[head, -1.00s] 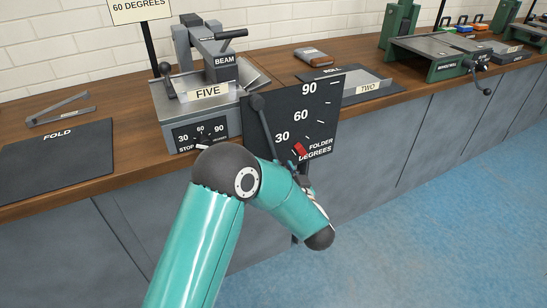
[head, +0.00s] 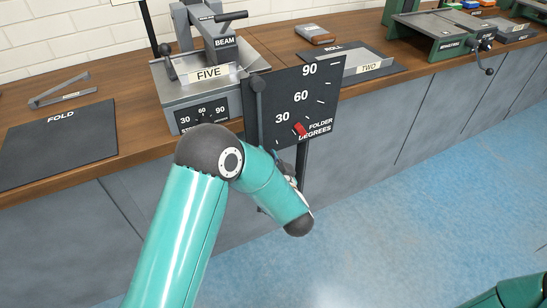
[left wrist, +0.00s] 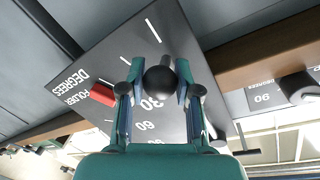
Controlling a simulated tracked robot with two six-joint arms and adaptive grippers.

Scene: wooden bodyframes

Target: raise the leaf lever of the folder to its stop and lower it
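The folder, labelled FIVE (head: 208,73), stands on the bench with its BEAM clamp (head: 225,42) on top. Its dark degree board (head: 325,100) hangs at the front; the red pointer (head: 300,128) sits just below the 30 mark. A dark lever with a round knob (head: 258,86) stands at the board's left edge. In the left wrist view a dark round knob (left wrist: 160,86) lies between the fingers of my left gripper (left wrist: 160,68). The fingers are apart on either side of it; firm contact cannot be made out. In the head view my arm mostly hides this gripper. My right gripper is out of view.
A small stop dial (head: 203,113) is on the folder's front. The FOLD mat (head: 60,145) lies left; the ROLL mat (head: 355,75) lies right with a plate labelled TWO. A green machine (head: 440,40) stands further right. The floor before the cabinets is clear.

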